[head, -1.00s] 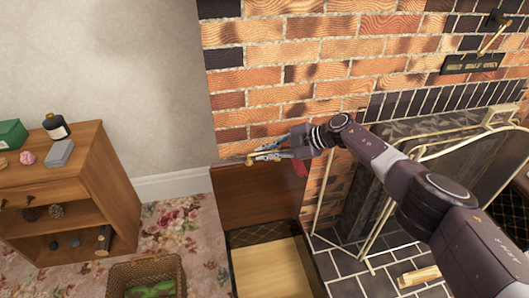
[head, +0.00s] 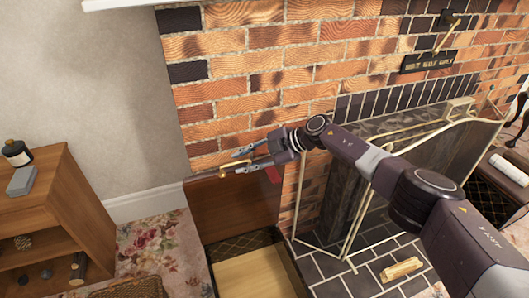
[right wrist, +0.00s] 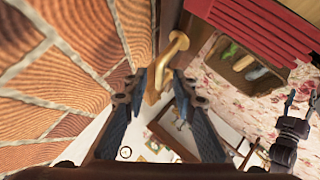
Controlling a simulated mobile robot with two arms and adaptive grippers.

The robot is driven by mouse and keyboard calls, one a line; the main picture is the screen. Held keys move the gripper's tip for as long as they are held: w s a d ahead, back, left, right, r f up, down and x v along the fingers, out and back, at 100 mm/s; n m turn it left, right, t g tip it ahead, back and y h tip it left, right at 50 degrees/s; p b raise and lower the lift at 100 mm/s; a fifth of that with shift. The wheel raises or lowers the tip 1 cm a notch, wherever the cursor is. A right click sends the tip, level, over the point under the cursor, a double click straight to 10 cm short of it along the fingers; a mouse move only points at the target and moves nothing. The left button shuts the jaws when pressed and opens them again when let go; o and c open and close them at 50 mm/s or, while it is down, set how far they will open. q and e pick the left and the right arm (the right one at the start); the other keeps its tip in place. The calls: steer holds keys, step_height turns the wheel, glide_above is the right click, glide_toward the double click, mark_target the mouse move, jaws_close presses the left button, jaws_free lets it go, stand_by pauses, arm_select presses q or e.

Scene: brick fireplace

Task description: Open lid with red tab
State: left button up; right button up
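The brown wooden lid (head: 232,212) stands upright against the brick wall, at the back of the open box (head: 255,277). A brass handle (head: 234,169) is at its top edge, and the red tab (head: 273,174) hangs at its right end, partly behind my gripper. My right gripper (head: 238,161) is at the lid's top edge, its fingers apart near the handle. In the right wrist view its two fingers (right wrist: 157,82) are spread, with the handle (right wrist: 174,48) just beyond the tips. A gripper, apparently my left (right wrist: 298,108), shows at that view's right edge with fingers apart.
The brick wall (head: 240,85) is close behind the lid. A gold-framed fireplace screen (head: 345,240) stands to the right. A wooden shelf (head: 45,215) stands at the left, and a wicker basket (head: 130,289) is on the floral carpet.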

steer(key=v, duration=0.9)
steer(key=shift+d+r, duration=0.2)
steer(key=shift+r, duration=0.05)
